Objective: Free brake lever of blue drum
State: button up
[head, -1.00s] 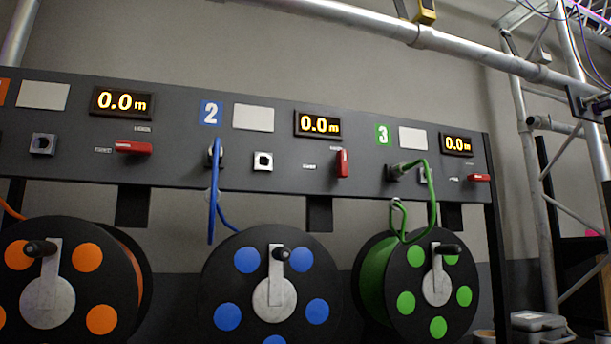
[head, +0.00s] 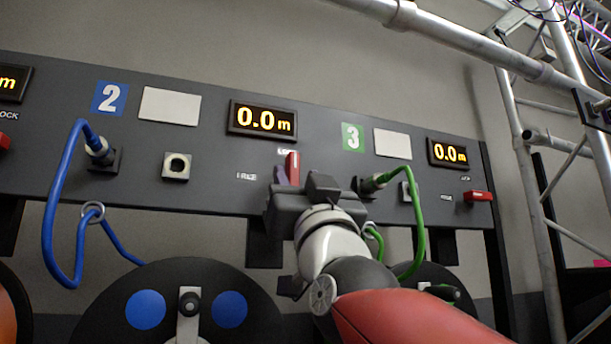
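The red brake lever (head: 293,164) of the blue drum stands upright below the middle 0.0 m display, toward the lettering above it; more lettering is to its left. The blue drum (head: 187,273) is at the bottom left of centre, its lower part out of view. My gripper (head: 298,182) is at the panel, at the lower part of the lever, with dark finger parts to the left and right of it. The gripper body hides the lever's lower end. I cannot tell whether the fingers touch the lever.
The blue cable (head: 55,200) loops from its plug through a ring at left. The green cable (head: 419,225) hangs just right of my gripper, in front of the green drum (head: 440,278). The green drum's red lever (head: 478,196) lies horizontal. A truss stands at right.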

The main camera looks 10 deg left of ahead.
aim_at(292, 173)
jog(key=shift+p+x, duration=0.35)
jog(key=shift+x, duration=0.9)
grip_shut()
